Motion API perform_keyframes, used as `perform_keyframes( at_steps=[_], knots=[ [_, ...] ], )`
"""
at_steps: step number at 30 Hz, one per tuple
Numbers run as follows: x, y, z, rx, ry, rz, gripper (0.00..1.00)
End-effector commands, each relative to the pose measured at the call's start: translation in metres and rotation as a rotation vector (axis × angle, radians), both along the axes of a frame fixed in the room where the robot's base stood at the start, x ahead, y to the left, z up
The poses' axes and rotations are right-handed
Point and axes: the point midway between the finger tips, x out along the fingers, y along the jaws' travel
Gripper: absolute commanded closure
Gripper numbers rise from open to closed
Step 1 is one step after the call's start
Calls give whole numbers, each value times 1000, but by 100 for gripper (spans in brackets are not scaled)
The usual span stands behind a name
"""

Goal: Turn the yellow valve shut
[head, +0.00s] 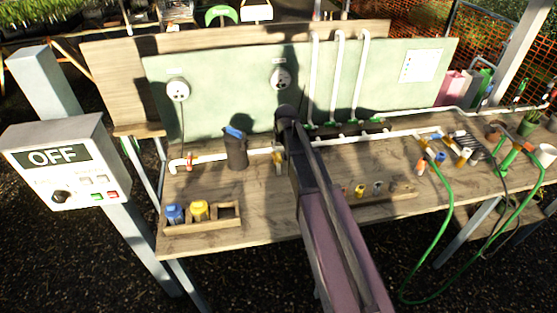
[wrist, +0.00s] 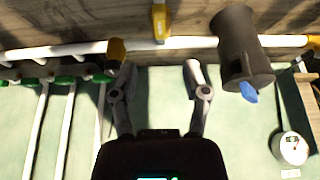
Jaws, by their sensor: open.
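The yellow valve (head: 279,158) sits on the white pipe along the bench, just left of my arm in the head view. In the wrist view a yellow piece (wrist: 160,20), apparently its handle, points across the pipe. My gripper (wrist: 152,68) is open, with nothing between its fingers. Its fingertips are near the pipe, with the yellow handle beyond the gap between them. An orange-yellow piece (wrist: 115,50) shows at the left fingertip; I cannot tell whether they touch. In the head view my arm hides the gripper tips and part of the pipe.
A dark canister with a blue part (head: 236,150) stands left of the valve, close to the pipe. A red valve (head: 192,157) is further left. A wooden tray (head: 190,226) holds blue and yellow bottles. A control box (head: 60,160) reads OFF. Green hose (head: 446,215) hangs at right.

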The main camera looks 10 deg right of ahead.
Motion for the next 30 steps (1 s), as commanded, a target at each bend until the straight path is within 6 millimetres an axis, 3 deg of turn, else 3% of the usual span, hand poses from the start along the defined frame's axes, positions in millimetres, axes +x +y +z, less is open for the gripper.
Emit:
perform_keyframes(
  at_steps=[30],
  knots=[
    [32, -1, -80, 0, 0, -2, 40]
  ],
)
